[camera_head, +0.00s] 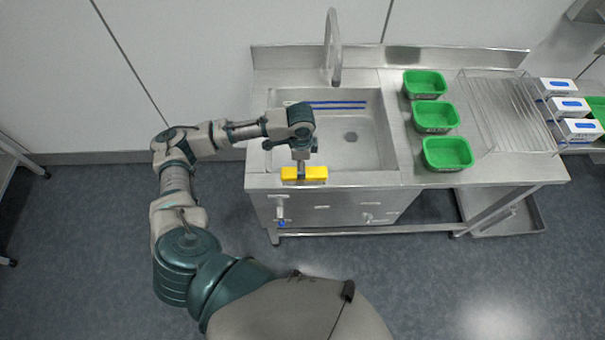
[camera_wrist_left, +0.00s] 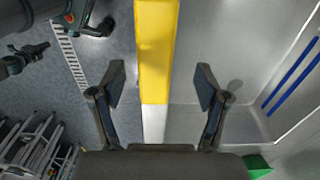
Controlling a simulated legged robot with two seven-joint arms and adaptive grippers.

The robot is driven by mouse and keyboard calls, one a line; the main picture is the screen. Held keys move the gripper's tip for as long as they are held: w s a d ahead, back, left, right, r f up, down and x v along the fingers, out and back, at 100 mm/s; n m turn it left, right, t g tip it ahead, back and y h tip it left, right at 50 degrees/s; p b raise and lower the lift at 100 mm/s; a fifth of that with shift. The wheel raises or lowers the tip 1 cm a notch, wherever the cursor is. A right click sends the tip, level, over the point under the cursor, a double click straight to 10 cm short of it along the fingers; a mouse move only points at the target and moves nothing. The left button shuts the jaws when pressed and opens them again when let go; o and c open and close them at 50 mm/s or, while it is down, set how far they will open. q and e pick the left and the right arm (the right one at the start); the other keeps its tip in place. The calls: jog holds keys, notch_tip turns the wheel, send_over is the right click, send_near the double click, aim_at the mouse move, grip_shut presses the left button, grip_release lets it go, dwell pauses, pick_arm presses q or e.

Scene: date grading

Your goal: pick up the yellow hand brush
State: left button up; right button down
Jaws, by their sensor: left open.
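The yellow hand brush (camera_head: 316,173) lies lengthwise along the front rim of the sink. My left gripper (camera_head: 301,171) is over it, pointing down, and hides part of its middle. In the left wrist view the yellow brush (camera_wrist_left: 156,45) runs up the picture between the two fingers. My left gripper (camera_wrist_left: 161,82) is open, one finger on each side, with a gap between each finger and the brush. I cannot tell how high the fingertips are above it. My right gripper is not in view.
The steel sink basin (camera_head: 365,157) has a tall tap (camera_head: 333,45) at its back and blue strips (camera_head: 338,105) inside. Several green tubs (camera_head: 447,153) stand on the counter to the right, beside a wire rack (camera_head: 505,110). White and blue boxes (camera_head: 581,129) are farther right.

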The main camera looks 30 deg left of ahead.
aim_at(317, 175)
pick_arm(q)
jog(key=shift+d+f, duration=0.25)
jog(key=shift+f, duration=0.4)
jog(key=shift+d+f, duration=0.45)
notch_tip(317, 175, down, 4)
jog(key=shift+d+f, duration=0.1)
jog(key=shift+f, duration=0.15)
jog(key=shift+a+f, duration=0.3)
jog(key=shift+a, duration=0.2)
jog(key=shift+d+r, duration=0.1)
jog(key=shift+d, duration=0.15)
jog(key=c, duration=1.1)
jog(key=shift+w+d+r, duration=0.1)
jog(key=shift+d, duration=0.15)
jog(key=shift+c, duration=1.2)
